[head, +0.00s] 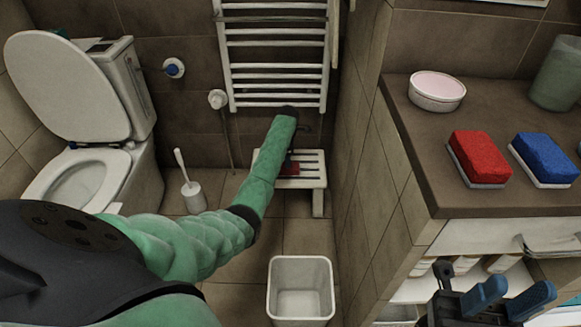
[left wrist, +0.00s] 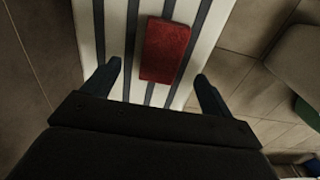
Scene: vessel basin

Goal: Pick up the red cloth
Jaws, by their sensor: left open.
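The red cloth (head: 291,169) lies on the white slatted stool (head: 317,182) under the towel rail, partly hidden by my left arm in the head view. In the left wrist view the cloth (left wrist: 166,50) is a flat red rectangle across the slats (left wrist: 201,38). My left gripper (left wrist: 159,76) is open and empty. Its fingertips sit on either side of the cloth's near end, apart from it in the picture; the height gap is unclear. My right gripper (head: 521,287) is open and empty, in front of the counter at lower right.
A white bin (head: 301,262) stands on the floor before the stool. A toilet (head: 75,175) and brush holder (head: 193,197) are at left. The towel rail (head: 275,45) hangs above the stool. The counter (head: 425,150) at right holds red (head: 480,155) and blue (head: 545,157) sponges.

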